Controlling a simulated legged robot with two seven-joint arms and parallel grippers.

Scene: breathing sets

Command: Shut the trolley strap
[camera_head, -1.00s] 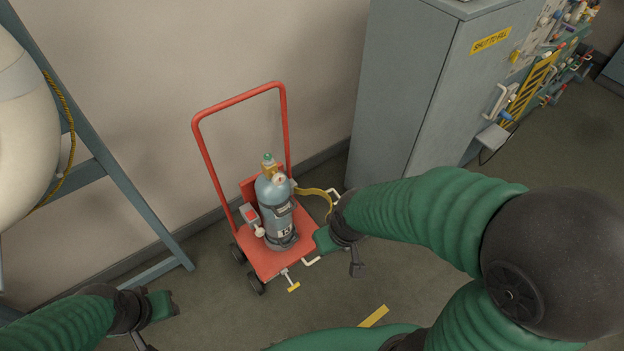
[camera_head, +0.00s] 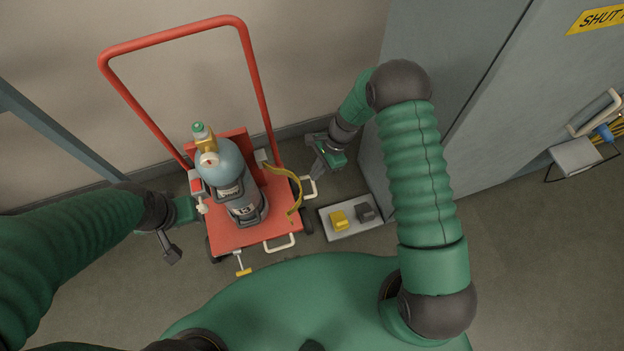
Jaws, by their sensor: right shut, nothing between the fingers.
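The red trolley (camera_head: 262,225) stands by the wall with a blue-grey gas cylinder (camera_head: 221,167) upright on it. The yellow strap (camera_head: 298,181) hangs open, curving out from the trolley's right side with its free end toward the front. A red and white catch (camera_head: 197,187) sits at the cylinder's left. My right gripper (camera_head: 322,163) is shut and empty, behind and right of the strap, apart from it. My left gripper (camera_head: 190,211) is at the trolley's left edge, close to the catch; its fingers are too unclear to judge.
A low grey tray (camera_head: 345,228) with a yellow block (camera_head: 339,219) and a dark block (camera_head: 365,211) lies on the floor right of the trolley. A grey cabinet (camera_head: 470,130) stands at the right. The trolley's red handle (camera_head: 175,35) rises at the back.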

